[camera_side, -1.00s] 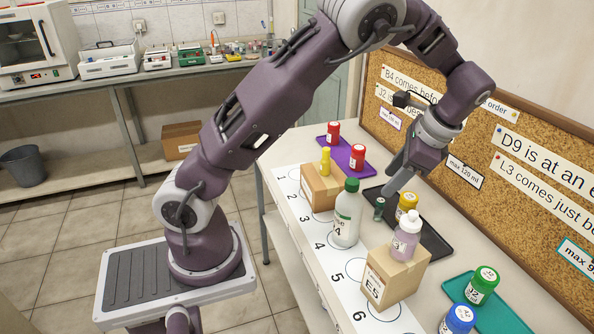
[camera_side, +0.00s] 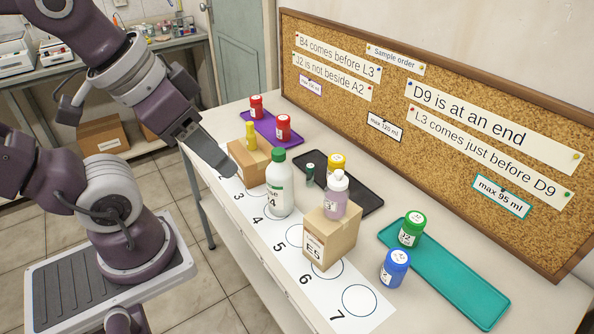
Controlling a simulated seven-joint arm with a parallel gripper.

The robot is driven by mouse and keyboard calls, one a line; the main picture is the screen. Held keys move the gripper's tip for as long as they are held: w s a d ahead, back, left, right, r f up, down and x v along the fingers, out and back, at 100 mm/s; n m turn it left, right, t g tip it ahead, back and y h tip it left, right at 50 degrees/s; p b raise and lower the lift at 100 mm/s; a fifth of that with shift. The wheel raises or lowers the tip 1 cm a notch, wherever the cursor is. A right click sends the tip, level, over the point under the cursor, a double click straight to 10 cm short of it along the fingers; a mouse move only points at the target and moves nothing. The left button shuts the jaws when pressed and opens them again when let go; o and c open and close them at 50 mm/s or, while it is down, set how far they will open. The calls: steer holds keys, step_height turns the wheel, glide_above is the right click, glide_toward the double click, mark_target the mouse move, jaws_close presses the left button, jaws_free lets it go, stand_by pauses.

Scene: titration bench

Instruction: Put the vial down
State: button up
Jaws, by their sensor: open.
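A small dark green vial (camera_side: 310,174) stands upright on the black tray (camera_side: 352,191), to the left of a yellow-capped jar (camera_side: 336,166). A slim yellow vial (camera_side: 251,137) stands on top of a cardboard box (camera_side: 248,166). I cannot tell which of these the task means. My gripper (camera_side: 222,163) is above the left end of the numbered strip (camera_side: 270,232), in front of the yellow vial's box. It is open, with nothing seen in it. It is apart from the dark green vial.
A white green-capped bottle (camera_side: 279,185) stands near mark 4. A lilac bottle (camera_side: 335,197) sits on box E5 (camera_side: 331,237). Two red jars (camera_side: 283,128) are on the purple tray (camera_side: 300,143). A green-capped jar (camera_side: 411,230) is on the teal tray (camera_side: 455,275); a blue jar (camera_side: 394,268) stands by its edge.

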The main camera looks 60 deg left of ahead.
steer(key=w+a+r+n+g, duration=0.15)
steer(key=w+n, duration=0.35)
steer(key=w, duration=0.5)
steer(key=n+g, duration=0.4)
steer(key=n, duration=1)
glide_above(311, 166)
steer(key=f, duration=2.4)
steer(key=shift+w+d+f, duration=0.1)
steer(key=shift+d+f, duration=0.1)
steer(key=shift+d, duration=0.1)
steer(key=f, duration=0.7)
steer(key=shift+a+f, duration=0.3)
steer(key=shift+a, duration=0.05)
jaws_close()
